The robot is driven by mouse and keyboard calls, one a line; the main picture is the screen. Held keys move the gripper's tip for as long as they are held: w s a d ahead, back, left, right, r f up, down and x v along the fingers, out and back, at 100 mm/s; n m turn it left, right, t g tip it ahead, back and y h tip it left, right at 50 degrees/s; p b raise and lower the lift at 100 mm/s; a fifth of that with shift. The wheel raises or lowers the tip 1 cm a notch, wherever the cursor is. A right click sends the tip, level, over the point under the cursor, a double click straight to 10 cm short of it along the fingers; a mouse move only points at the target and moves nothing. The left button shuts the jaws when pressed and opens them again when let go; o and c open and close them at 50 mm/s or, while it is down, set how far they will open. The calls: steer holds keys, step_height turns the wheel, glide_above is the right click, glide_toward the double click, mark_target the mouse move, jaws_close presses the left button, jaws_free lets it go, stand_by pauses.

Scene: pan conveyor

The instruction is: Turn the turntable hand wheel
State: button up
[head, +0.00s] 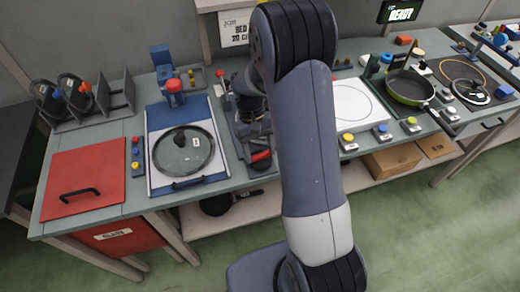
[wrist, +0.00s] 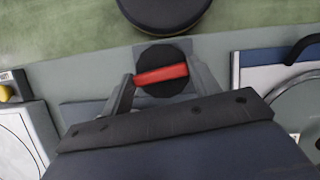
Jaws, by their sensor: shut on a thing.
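The hand wheel is a dark round disc with a red bar across it (wrist: 160,73), and it shows in the middle of the wrist view. In the head view its red bar (head: 261,156) shows at the front of the bench, just left of my arm. My gripper (wrist: 161,74) is shut on the red bar, with one finger at each end of it. In the head view my gripper (head: 254,140) is partly hidden by dark parts around it. The turntable itself cannot be made out clearly behind my arm.
Left of the wheel stands a blue-framed station with a glass lid (head: 183,150), then a red panel (head: 85,178). On the right are a white plate with a ring (head: 352,105), several coloured buttons and a green pan (head: 409,87). A dark pan (head: 216,205) sits on the lower shelf.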

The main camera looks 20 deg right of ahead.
steer(key=shift+n, duration=0.4)
steer(key=o, duration=1)
steer(key=v, duration=1)
steer(key=shift+a+r+b, duration=0.2)
steer(key=shift+r+b, duration=0.2)
steer(key=shift+b, duration=0.05)
steer(key=shift+f, duration=0.1)
steer(key=p+x, duration=0.1)
steer(key=x, duration=0.9)
steer(key=shift+d+f, duration=0.2)
steer(key=shift+f, duration=0.1)
